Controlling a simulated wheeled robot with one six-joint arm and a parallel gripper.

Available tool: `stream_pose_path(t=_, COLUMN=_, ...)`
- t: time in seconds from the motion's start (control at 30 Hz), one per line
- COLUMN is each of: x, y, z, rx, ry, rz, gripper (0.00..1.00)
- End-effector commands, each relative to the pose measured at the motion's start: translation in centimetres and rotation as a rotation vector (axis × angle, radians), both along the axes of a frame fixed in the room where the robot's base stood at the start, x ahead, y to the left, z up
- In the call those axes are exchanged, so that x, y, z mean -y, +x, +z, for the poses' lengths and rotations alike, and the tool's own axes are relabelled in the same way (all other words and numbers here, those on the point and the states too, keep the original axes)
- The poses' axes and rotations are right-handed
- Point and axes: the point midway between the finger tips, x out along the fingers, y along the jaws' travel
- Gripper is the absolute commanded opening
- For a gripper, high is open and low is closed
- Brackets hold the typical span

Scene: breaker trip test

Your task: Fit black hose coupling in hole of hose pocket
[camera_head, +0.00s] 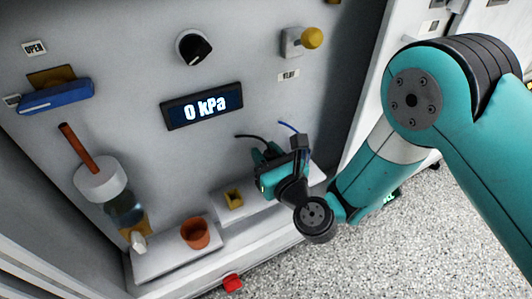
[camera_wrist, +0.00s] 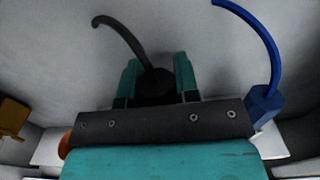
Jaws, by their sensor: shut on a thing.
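My gripper (camera_head: 268,170) is at the right part of the cabinet, above the right end of the lower ledge. In the wrist view its two teal fingers (camera_wrist: 158,82) are shut on the black hose coupling (camera_wrist: 156,88), which sits between them. A black hose (camera_wrist: 126,35) curves up and left from the coupling, and it also shows in the head view (camera_head: 252,137). The coupling's lower end is hidden behind the gripper body. A small yellow block with a dark opening (camera_head: 234,199) stands on the ledge left of my gripper; I cannot tell whether it is the hose pocket.
A blue coupling (camera_wrist: 265,104) with a curved blue hose (camera_wrist: 268,45) stands close to the right of my gripper. An orange cup (camera_head: 195,233) stands on the lower-left ledge.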

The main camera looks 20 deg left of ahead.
Motion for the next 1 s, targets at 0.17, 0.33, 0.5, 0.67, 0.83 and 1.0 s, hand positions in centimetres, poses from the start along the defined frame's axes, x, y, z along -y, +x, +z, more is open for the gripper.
stream_pose_path(t=0.17, x=0.0, y=0.0, z=-0.6, rx=0.0, ry=0.0, rz=0.0, gripper=0.06)
stream_pose_path(t=0.33, x=0.0, y=0.0, z=-1.0, rx=-0.001, ry=0.001, rz=0.0, gripper=0.06)
stream_pose_path(t=0.5, x=0.0, y=0.0, z=-1.4, rx=-0.001, ry=0.001, rz=0.0, gripper=0.06)
stream_pose_path(t=0.67, x=0.0, y=0.0, z=-1.8, rx=-0.001, ry=0.001, rz=0.0, gripper=0.06)
stream_pose_path(t=0.83, x=0.0, y=0.0, z=-2.2, rx=-0.001, ry=0.001, rz=0.0, gripper=0.06)
stream_pose_path(t=1.0, x=0.0, y=0.0, z=-2.6, rx=-0.001, ry=0.001, rz=0.0, gripper=0.06)
